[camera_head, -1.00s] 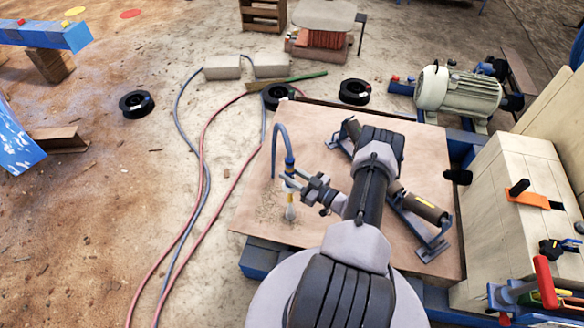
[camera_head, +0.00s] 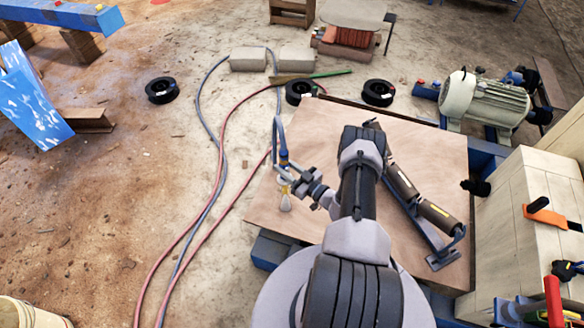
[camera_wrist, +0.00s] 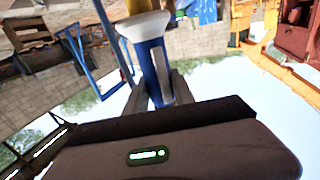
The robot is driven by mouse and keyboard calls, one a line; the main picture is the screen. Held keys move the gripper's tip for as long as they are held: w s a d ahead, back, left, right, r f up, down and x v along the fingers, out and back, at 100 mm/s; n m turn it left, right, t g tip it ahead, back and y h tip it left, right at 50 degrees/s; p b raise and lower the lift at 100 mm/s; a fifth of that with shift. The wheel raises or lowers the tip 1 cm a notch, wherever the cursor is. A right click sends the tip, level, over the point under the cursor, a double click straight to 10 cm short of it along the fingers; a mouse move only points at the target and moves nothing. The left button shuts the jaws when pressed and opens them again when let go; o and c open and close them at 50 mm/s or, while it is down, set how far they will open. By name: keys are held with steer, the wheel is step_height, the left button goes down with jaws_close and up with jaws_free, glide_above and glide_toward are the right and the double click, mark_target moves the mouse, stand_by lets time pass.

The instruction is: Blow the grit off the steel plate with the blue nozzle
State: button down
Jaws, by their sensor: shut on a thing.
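My gripper (camera_head: 290,184) is shut on the blue nozzle (camera_head: 283,153) and holds it over the left side of the plate. A blue hose arches from its top, and its pale tip points down. In the wrist view the nozzle (camera_wrist: 155,68) is blue with a white collar and a yellow end, between my fingers. The brownish steel plate (camera_head: 310,120) lies flat under my arm, which hides part of it. I see no clear grit on its bare parts; the area behind the gripper and arm is hidden.
A roller frame (camera_head: 420,225) lies on the plate's right side. A motor (camera_head: 485,98) stands at the back right and a pale wooden crate (camera_head: 520,200) at the right. Hoses (camera_head: 220,200) run over the floor at left. Black spools (camera_head: 161,90) lie behind.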

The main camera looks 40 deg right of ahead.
steer(key=shift+w+a, duration=0.4)
steer(key=shift+w, duration=0.2)
steer(key=shift+w+d+f, duration=0.1)
steer(key=shift+w, duration=0.15)
steer(key=shift+w+d+f+b, duration=0.1)
steer(key=shift+w+d+b, duration=0.4)
steer(key=shift+d+b, duration=0.6)
steer(key=w+d, duration=0.3)
steer(key=d, duration=0.3)
steer(key=shift+w+r+b, duration=0.2)
steer(key=shift+w+b, duration=0.15)
steer(key=shift+w, duration=0.05)
steer(key=shift+d, duration=0.1)
